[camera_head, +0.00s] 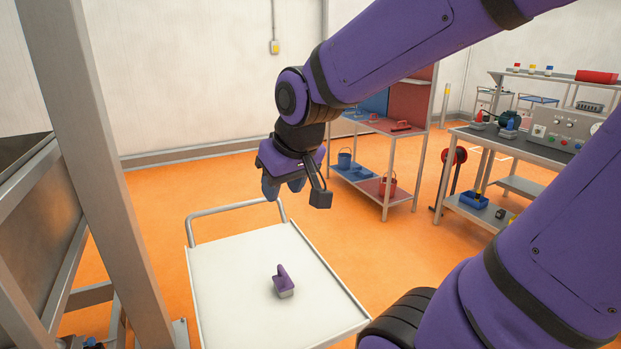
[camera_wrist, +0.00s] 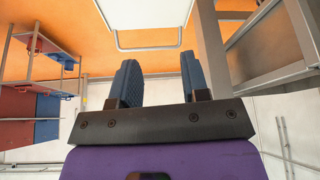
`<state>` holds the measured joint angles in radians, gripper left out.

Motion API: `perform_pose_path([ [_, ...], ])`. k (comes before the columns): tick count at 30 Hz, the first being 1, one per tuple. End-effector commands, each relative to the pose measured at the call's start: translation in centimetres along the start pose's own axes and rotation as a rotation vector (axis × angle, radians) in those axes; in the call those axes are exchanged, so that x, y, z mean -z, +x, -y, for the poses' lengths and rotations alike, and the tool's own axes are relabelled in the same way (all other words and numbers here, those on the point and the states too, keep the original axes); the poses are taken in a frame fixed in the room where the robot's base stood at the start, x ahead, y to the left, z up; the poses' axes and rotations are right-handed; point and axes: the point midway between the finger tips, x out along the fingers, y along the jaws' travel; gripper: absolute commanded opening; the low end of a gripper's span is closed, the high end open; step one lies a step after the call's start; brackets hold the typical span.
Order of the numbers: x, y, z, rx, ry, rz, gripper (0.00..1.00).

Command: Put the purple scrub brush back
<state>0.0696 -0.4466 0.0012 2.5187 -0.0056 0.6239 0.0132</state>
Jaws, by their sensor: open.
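The purple scrub brush (camera_head: 283,281) stands on the white top of a cart (camera_head: 225,270), near its middle, with a pale base below its purple handle. My gripper (camera_head: 284,190) hangs above and beyond the brush, over the far end of the cart, pointing down. Its two blue-grey fingers are apart with nothing between them. In the wrist view the open fingers of my gripper (camera_wrist: 165,85) show with a clear gap. The white cart top (camera_wrist: 145,10) shows at the top of that view, and the brush is not visible there.
A shelf rack (camera_head: 385,160) with blue and red sides holds buckets and small tools behind my gripper. A workbench (camera_head: 540,145) with a control box stands at the right. A metal frame post (camera_head: 85,130) rises at the left. Orange floor is clear between the cart and the rack.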

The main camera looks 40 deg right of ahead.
Motion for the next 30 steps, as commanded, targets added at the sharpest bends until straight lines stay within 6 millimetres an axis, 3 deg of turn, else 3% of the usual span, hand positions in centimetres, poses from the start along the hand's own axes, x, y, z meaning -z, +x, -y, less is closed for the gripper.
perform_pose_path([
  [1, -0.8, -1.7, 0.4, 0.006, -0.012, -0.013, 0.42],
  [6, -3.7, -5.7, 1.1, 0.023, -0.043, -0.017, 0.42],
  [12, -6.1, -8.2, 1.4, 0.034, -0.064, -0.017, 0.42],
  [30, -6.6, -8.6, 1.5, 0.036, -0.068, -0.015, 0.42],
])
